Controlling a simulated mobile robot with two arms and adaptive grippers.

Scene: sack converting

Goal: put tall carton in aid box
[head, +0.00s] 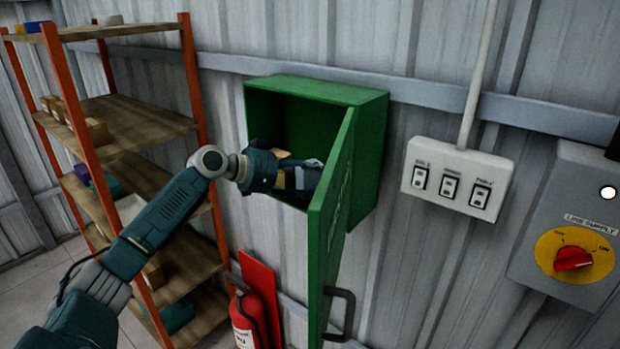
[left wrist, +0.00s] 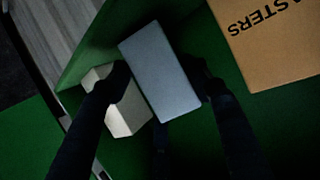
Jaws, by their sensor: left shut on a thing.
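The green aid box (head: 378,150) hangs on the wall with its door (head: 331,230) swung open toward me. My left gripper (head: 308,175) reaches into its opening. In the left wrist view my left gripper (left wrist: 166,82) is shut on a pale grey-blue tall carton (left wrist: 160,66), one finger on each side. The carton is tilted in that view, with green box surfaces around it. Its lower end and whether it touches the box floor cannot be told. In the head view the door and gripper hide most of it. My right gripper is not in view.
Inside the box, the left wrist view shows a whitish carton (left wrist: 120,103) close beside the left finger and a brown lettered box (left wrist: 275,45) at right. A shelf rack (head: 125,122) stands left, a red extinguisher (head: 250,318) below. A switch panel (head: 457,180) is right.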

